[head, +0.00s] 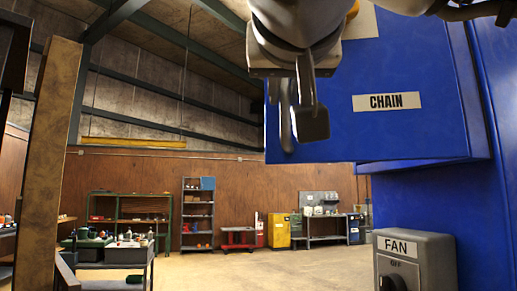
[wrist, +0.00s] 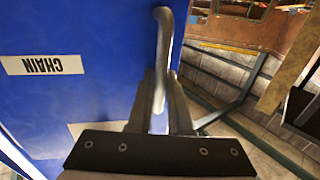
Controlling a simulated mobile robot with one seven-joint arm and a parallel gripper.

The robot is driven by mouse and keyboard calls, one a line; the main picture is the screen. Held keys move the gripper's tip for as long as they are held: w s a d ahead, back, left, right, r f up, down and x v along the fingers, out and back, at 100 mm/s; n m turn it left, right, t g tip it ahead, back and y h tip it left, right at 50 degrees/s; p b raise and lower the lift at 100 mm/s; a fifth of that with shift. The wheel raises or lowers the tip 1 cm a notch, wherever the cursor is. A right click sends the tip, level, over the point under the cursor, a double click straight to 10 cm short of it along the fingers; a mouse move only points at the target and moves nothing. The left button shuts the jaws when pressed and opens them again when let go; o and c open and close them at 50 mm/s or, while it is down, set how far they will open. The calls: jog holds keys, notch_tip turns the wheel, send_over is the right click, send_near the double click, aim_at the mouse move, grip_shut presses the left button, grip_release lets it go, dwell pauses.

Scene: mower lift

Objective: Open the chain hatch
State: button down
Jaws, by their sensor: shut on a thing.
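The chain hatch (head: 400,65) is a blue panel with a white CHAIN label (head: 387,101), filling the upper right of the head view. In the wrist view the hatch (wrist: 80,100) fills the left side, and its label shows upside down. A grey bar handle (wrist: 163,50) stands at the hatch's free edge. It also shows in the head view (head: 286,125). My gripper (wrist: 160,110) is shut on this handle; its fingers show from below in the head view (head: 305,105).
A grey switch box (head: 413,262) labelled FAN, with a dark knob, sits below the hatch at the right. A brown post (head: 52,160) stands at the left. Benches and shelves (head: 198,212) line the far wall.

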jog(key=s+d+n+g+y, duration=0.2)
jog(key=s+d+n+y, duration=0.1)
jog(key=s+y, duration=0.4)
jog(key=s+d+n+g+y, duration=0.3)
jog(key=s+n+y, duration=0.3)
jog(key=s, duration=0.5)
jog(key=shift+s+d+n+y+p, duration=0.25)
jog(key=shift+d+n+y+p, duration=0.1)
jog(key=shift+d+y, duration=0.1)
jog(key=c, duration=0.8)
grip_release()
jog(key=shift+c, duration=0.2)
